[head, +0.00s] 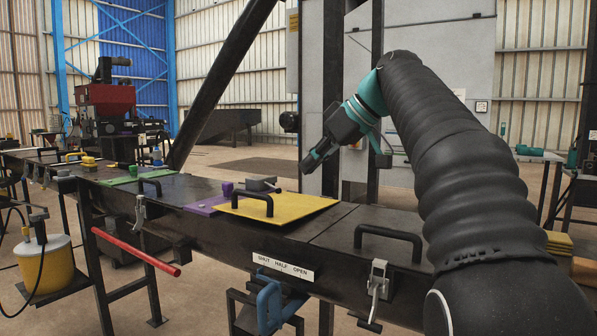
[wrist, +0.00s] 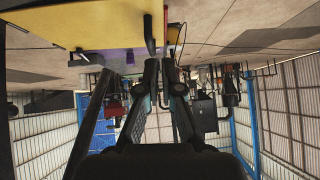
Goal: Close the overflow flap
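No part is marked by name as the overflow flap, so I cannot tell which part it is. A white label reading SHUT HALF OPEN (head: 283,267) is on the front of the long dark bench (head: 210,225). A blue part (head: 269,305) hangs just below this label, partly hidden by the bench. A yellow plate (head: 300,203) with a black handle (head: 250,201) lies on the bench top above the label. My gripper (head: 306,168) is empty in the air above and behind the yellow plate. In the wrist view its fingers (wrist: 160,64) converge with a narrow gap, touching nothing.
A dark lid with a black handle (head: 388,238) and a metal latch (head: 377,284) are at the right. A red bar (head: 135,251) sticks out in front. A purple piece (head: 208,204) adjoins the yellow plate. A dark slanted beam (head: 220,82) rises behind.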

